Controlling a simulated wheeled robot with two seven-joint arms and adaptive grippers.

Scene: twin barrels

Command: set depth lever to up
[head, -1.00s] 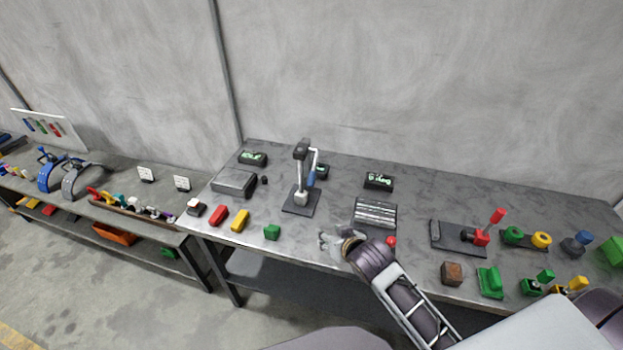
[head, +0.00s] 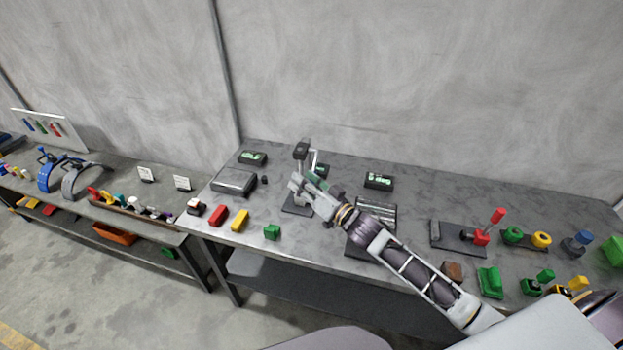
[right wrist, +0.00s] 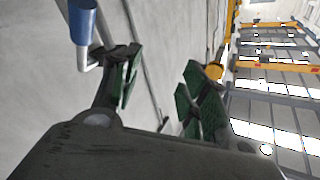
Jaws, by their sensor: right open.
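A stand (head: 302,149) with a dark head rises from a dark plate on the right-hand table. A bent metal lever (head: 315,160) hangs from it. The lever's blue handle (right wrist: 84,22) shows at the upper left of the right wrist view; in the head view my gripper covers it. My right gripper (head: 305,186) is open in front of the stand. In the right wrist view the green-padded jaws (right wrist: 158,82) are spread with nothing between them, and the blue handle is outside them, beside the left jaw. No label shows which lever is the depth lever. My left gripper is not in view.
A red-handled lever (head: 497,216) stands on a plate at the right. A grey box (head: 234,181) and dark displays (head: 378,181) lie around the stand. Red (head: 217,215), yellow (head: 239,219) and green (head: 271,231) blocks line the front edge. The back right of the table is clear.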

